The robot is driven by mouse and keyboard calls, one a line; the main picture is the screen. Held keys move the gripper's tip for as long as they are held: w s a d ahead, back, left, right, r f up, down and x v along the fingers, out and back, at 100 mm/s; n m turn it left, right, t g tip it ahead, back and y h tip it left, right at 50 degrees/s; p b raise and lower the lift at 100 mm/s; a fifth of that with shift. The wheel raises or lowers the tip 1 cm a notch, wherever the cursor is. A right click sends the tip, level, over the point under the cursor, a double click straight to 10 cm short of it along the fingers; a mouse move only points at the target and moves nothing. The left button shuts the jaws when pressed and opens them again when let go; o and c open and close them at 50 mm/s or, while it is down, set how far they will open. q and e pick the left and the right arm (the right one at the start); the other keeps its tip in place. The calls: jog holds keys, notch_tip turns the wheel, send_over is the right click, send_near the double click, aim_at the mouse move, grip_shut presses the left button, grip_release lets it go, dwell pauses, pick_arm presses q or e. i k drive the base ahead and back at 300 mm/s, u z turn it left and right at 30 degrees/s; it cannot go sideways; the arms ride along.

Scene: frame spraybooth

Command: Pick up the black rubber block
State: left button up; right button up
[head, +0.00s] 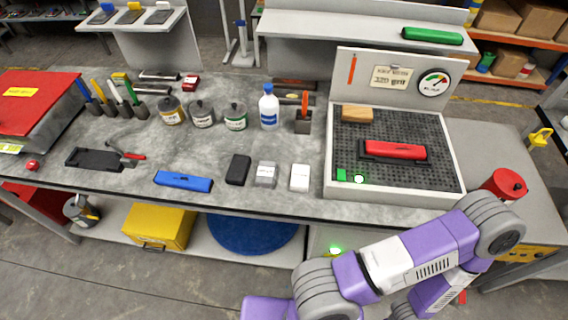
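The black rubber block (238,169) is a small dark block with rounded edges. It lies on the grey worktop near the front edge, in the middle of the head view. The blue sanding block is to its left and a grey block is close to its right, with a gap between them. Nothing is touching or covering it. Purple and grey links of one of my arms cross the lower right, in front of the bench. Neither of my grippers shows in this view.
A blue block (183,181), grey block (266,174) and white block (300,177) lie along the front edge. Behind stand several cans and a white bottle (269,107). A perforated sanding station (454,160) stands right. The worktop (215,150) just behind the black block is clear.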

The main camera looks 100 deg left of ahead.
aim_at(238, 172)
jog(key=z, duration=0.1)
jog(key=k, duration=1.1)
jog(key=u, duration=1.2)
